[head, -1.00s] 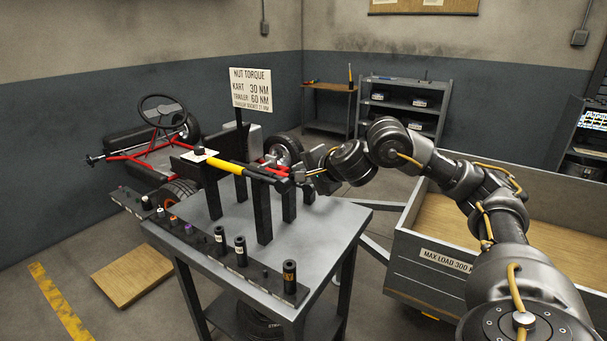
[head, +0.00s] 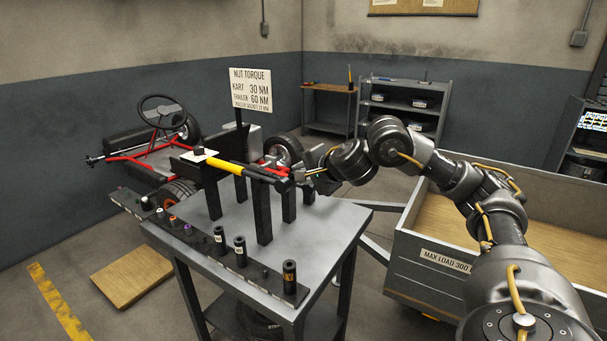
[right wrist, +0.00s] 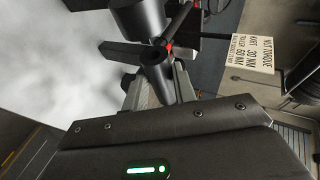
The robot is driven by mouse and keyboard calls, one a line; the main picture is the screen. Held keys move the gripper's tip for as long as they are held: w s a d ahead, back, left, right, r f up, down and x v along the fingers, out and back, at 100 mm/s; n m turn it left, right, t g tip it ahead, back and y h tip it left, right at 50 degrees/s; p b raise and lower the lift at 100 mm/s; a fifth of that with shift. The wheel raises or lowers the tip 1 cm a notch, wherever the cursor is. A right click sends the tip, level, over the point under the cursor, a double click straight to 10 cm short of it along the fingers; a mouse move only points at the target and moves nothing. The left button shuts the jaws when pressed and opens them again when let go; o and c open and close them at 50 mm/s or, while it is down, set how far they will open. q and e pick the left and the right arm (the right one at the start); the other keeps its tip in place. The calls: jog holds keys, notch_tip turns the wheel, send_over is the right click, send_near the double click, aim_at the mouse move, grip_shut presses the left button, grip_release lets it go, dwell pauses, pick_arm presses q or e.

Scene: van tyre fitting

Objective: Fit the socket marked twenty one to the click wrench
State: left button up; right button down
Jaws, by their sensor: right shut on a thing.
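The click wrench (head: 228,166) has a yellow grip and a black shaft and lies level across black upright posts above the table. Its dark right end (head: 283,186) is close to my right gripper (head: 308,177). In the right wrist view the jaws of my right gripper (right wrist: 160,90) are shut on a dark cylinder, which looks like a socket (right wrist: 157,65). Its mark is not readable. Whether it touches the wrench cannot be told. Other dark sockets (head: 240,251) stand on a rack along the table's front edge, beside one bare peg (head: 266,273). My left gripper is out of view.
The grey table (head: 330,225) has bare top right of the posts. A torque sign (head: 251,90) stands behind it, reading kart 30, trailer 60. A trailer (head: 425,268) is at right, a red kart (head: 150,150) at back left. A wooden board (head: 132,275) lies on the floor.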

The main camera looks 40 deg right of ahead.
jog(key=shift+a, duration=0.15)
jog(key=shift+s+a+p, duration=0.15)
jog(key=shift+a+p, duration=0.15)
jog(key=shift+a, duration=0.1)
jog(key=shift+b, duration=0.4)
dwell(1.3)
jog(key=shift+s+a+p, duration=0.2)
jog(key=shift+a+p, duration=0.35)
jog(key=shift+a, duration=0.15)
jog(key=c, duration=1)
grip_release()
jog(key=shift+c, duration=0.2)
